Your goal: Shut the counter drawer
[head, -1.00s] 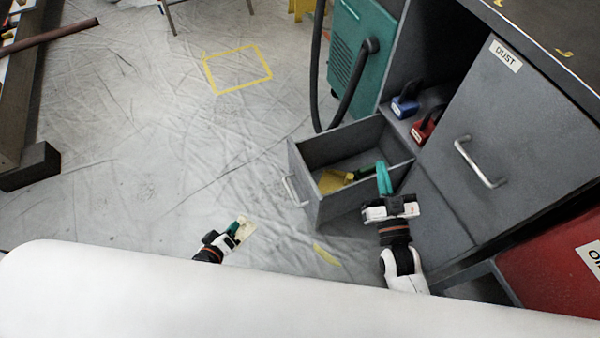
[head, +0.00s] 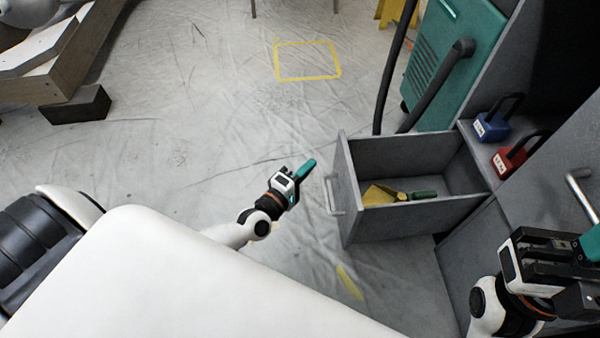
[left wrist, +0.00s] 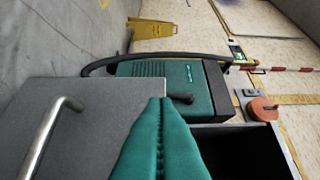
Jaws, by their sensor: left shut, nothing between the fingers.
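The grey counter drawer (head: 410,225) stands pulled out of the grey counter. Its front panel (head: 349,205) faces left and carries a silver handle (head: 333,195). In the left wrist view the drawer front (left wrist: 105,115) and handle (left wrist: 48,135) show at left, with the dark drawer inside at right. My left gripper (head: 306,170) is shut and empty, its teal fingers just left of the drawer front near its handle; I cannot tell if they touch it. My right gripper (head: 588,245) is at the right edge, partly cut off, in front of the counter; its jaws are unclear.
A yellow item (head: 380,195) and a green-handled tool (head: 423,195) lie in the drawer. Blue (head: 491,127) and red (head: 508,160) padlock-shaped things sit on the counter shelf. A teal machine (head: 455,60) with a dark hose stands behind. The floor to the left is mostly clear.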

